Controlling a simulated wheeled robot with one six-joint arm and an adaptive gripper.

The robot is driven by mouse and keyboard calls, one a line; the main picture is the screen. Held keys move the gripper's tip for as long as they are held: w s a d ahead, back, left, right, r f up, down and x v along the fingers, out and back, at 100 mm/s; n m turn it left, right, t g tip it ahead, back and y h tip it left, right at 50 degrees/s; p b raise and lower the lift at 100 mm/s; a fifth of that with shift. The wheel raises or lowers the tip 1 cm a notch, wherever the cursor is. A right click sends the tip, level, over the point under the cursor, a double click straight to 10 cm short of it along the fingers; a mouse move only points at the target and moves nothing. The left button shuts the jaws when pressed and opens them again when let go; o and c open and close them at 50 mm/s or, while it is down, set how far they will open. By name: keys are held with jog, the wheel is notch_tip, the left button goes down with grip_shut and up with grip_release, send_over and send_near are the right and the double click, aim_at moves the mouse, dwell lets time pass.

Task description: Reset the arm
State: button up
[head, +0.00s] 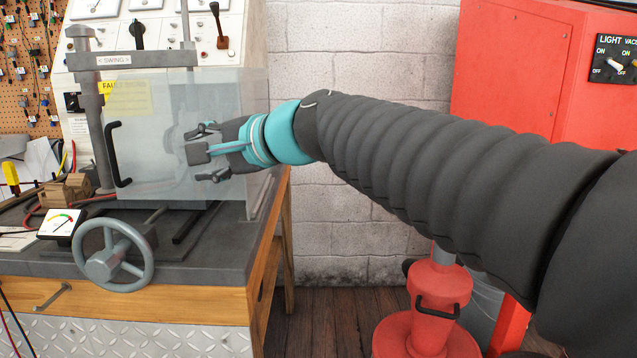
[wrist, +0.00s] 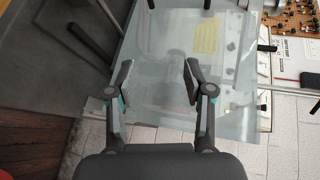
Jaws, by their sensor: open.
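My gripper (head: 207,153) is at the end of my outstretched arm, in front of the clear guard box on the bench in the head view. In the wrist view my gripper (wrist: 157,80) has its two fingers spread apart with nothing between them. The clear guard (head: 180,120) has a black handle and a yellow label. It also fills the space beyond the fingers in the wrist view (wrist: 165,110). I cannot tell whether the fingers touch the guard.
The bench (head: 225,255) carries a grey handwheel (head: 113,257), a dial meter (head: 61,223) and a small wooden block (head: 66,190). A red cabinet (head: 510,75) with switches stands at the right. A red machine (head: 430,305) stands on the floor below my arm. A pale block wall is behind.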

jog(key=s+d+f+n+g+h, duration=0.1)
jog(key=s+d+f+n+h, duration=0.25)
jog(key=d+f, duration=0.6)
jog(key=s+d+f+n+g+h, duration=0.1)
jog(key=s+d+f+n+h, duration=0.3)
jog(key=d+f, duration=0.55)
jog(key=s+d+f+m+h, duration=0.1)
jog(key=s+d+f+h, duration=0.4)
jog(key=s+d+f, duration=0.6)
jog(key=d, duration=0.3)
jog(key=shift+s, duration=0.4)
jog(key=shift+f, duration=0.1)
jog(key=shift+c, duration=0.2)
